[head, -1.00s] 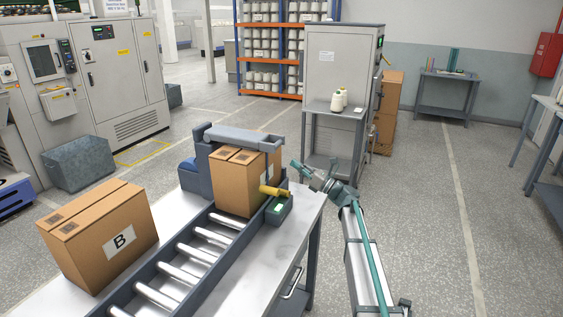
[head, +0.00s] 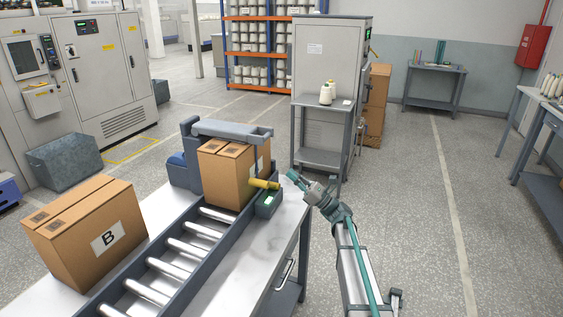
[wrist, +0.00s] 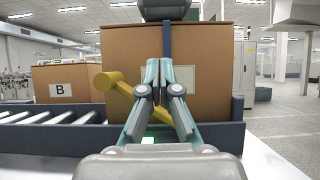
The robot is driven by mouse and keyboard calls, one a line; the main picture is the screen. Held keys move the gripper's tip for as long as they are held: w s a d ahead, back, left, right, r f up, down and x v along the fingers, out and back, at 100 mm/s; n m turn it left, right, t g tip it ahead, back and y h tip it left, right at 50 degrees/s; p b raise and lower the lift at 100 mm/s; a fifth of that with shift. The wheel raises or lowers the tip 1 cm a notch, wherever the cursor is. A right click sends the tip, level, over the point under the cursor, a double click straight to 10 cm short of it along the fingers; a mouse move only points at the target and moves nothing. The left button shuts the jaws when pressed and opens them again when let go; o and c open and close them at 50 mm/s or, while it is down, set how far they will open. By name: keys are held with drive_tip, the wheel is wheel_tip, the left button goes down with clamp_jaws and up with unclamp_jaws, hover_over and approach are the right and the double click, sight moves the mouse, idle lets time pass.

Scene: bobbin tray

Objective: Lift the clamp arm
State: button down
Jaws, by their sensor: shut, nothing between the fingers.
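The clamp arm (head: 232,131) is a grey-blue bar reaching from a blue post over a closed cardboard box (head: 228,180) on the roller conveyor. A thin dark upright comes down from its end by the box. A yellow handle (head: 264,184) sticks out low beside the box; in the wrist view the yellow handle (wrist: 112,80) lies left of my fingers, its shaft running behind them. My gripper (head: 292,176) is shut and empty, just right of the handle. In the wrist view my gripper (wrist: 158,68) points at the box face; contact with the handle cannot be told.
A second box marked B (head: 95,235) stands left of the rollers (head: 180,250). A small dark unit with a green panel (head: 268,203) sits below the handle. The bare table top (head: 240,255) lies in front. A cabinet (head: 330,60) with a small table stands behind.

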drive_tip(key=d+r+p+x, duration=0.1)
drive_tip(key=p+x, duration=0.3)
drive_tip(key=x, duration=0.8)
drive_tip(key=shift+s+r+p, duration=0.3)
drive_tip(key=shift+r, duration=0.55)
drive_tip(key=shift+d+r, duration=0.1)
drive_tip(key=shift+d, duration=0.05)
